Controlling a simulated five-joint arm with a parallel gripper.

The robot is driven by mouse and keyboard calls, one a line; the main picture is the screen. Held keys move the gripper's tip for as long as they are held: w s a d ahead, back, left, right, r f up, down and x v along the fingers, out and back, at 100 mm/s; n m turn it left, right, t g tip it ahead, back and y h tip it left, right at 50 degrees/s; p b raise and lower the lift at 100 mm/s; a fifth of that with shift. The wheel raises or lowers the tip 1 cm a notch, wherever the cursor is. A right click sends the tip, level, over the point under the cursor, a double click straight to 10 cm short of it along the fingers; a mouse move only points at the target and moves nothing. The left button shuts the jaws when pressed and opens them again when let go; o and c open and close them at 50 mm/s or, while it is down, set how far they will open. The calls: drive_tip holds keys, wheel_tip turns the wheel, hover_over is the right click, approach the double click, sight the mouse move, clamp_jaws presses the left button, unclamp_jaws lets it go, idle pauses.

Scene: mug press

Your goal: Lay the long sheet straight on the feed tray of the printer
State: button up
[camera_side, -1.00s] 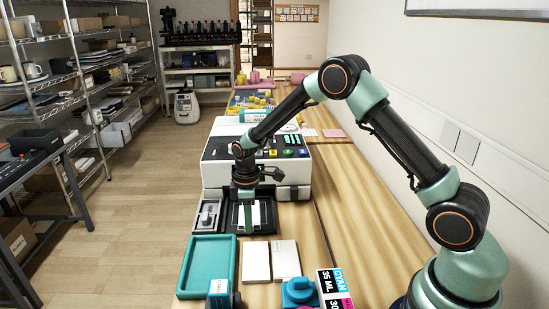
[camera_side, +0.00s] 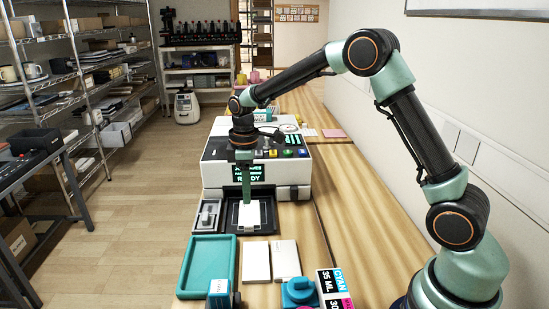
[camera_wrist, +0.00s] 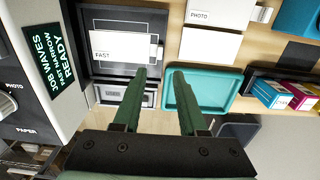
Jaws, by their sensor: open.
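A white sheet (camera_side: 250,213) marked FAST lies on the dark feed tray (camera_side: 269,193) in front of the printer (camera_side: 291,175).
The printer display (camera_wrist: 55,62) reads READY. Two pale PHOTO packs (camera_side: 270,262) lie on the wooden table beside an empty teal tray (camera_side: 207,266). A teal knob-like object (camera_side: 299,291) and ink boxes (camera_side: 332,284) stand at the front.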

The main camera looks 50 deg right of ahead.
drive_tip(key=s+r+m+t, duration=0.35)
drive_tip(key=s+r, duration=0.55)
drive_tip(key=r, duration=0.3)
drive_tip(key=s+m+t, duration=0.2)
drive_tip(key=s+m, duration=0.3)
drive_tip(key=s, duration=0.5)
drive_tip(key=shift+s+a+r, duration=0.2)
drive_tip(key=shift+a+r, duration=0.05)
drive_tip(key=shift+r, duration=0.15)
